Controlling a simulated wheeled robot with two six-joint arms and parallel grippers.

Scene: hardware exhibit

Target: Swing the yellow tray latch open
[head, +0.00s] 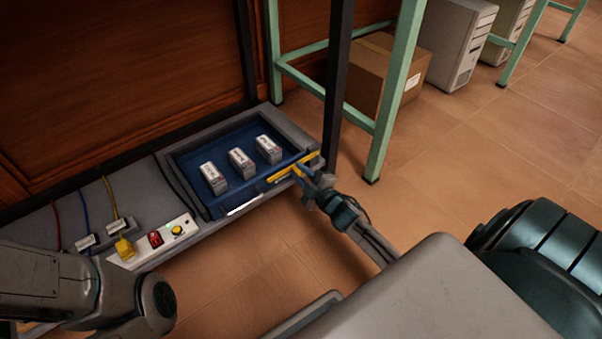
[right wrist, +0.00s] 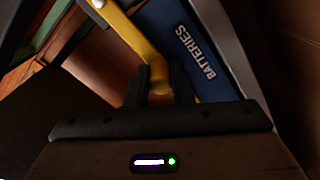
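The blue battery tray (head: 222,199) sits in a grey frame at the floor-level unit, with three small white boxes in it. The yellow latch (head: 285,173) is a bar lying along the tray's front right edge. In the right wrist view the yellow latch (right wrist: 136,38) runs down to a rounded end between my fingers. My right gripper (head: 300,171) is at the latch; in the right wrist view its dark fingers (right wrist: 159,82) look closed on that end from both sides.
Left of the tray is a white panel (head: 142,258) with a red switch and yellow button, near plugged cables. A dark post (head: 337,80) and a green table leg (head: 394,95) stand behind the latch. A cardboard box (head: 371,75) is farther back. The floor in front is clear.

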